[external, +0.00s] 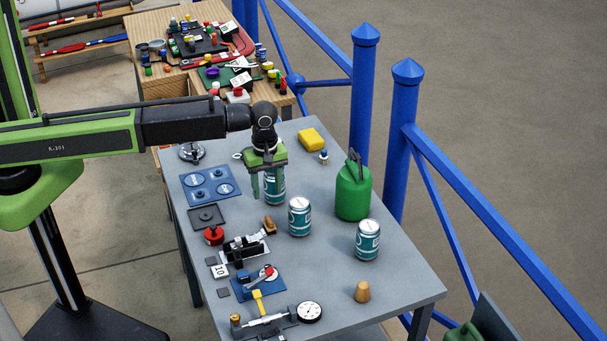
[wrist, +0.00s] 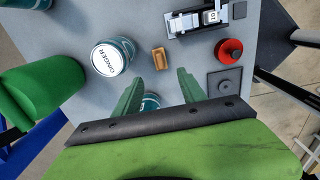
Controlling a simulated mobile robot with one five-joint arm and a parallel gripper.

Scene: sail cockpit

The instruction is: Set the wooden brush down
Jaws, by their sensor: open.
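A small brown wooden piece, which looks like the wooden brush (external: 270,225), lies on the grey table (external: 330,262) between a teal can and the black-and-silver device. It also shows in the wrist view (wrist: 159,58), beyond my fingertips and apart from them. My gripper (external: 268,190) points down over the table with its green fingers spread. In the wrist view my gripper (wrist: 158,80) has nothing clamped between its fingers. A teal can (external: 274,190) stands right by the fingers, partly hidden by them; its edge shows low between them in the wrist view (wrist: 151,102).
Teal cans (external: 300,217) (external: 368,241) and a green canister (external: 353,192) stand to the right. A cork (external: 362,292) is near the front. A red knob (external: 214,235), a blue panel (external: 210,182) and a dial gauge (external: 309,312) line the left side. Blue railings (external: 405,150) border the right.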

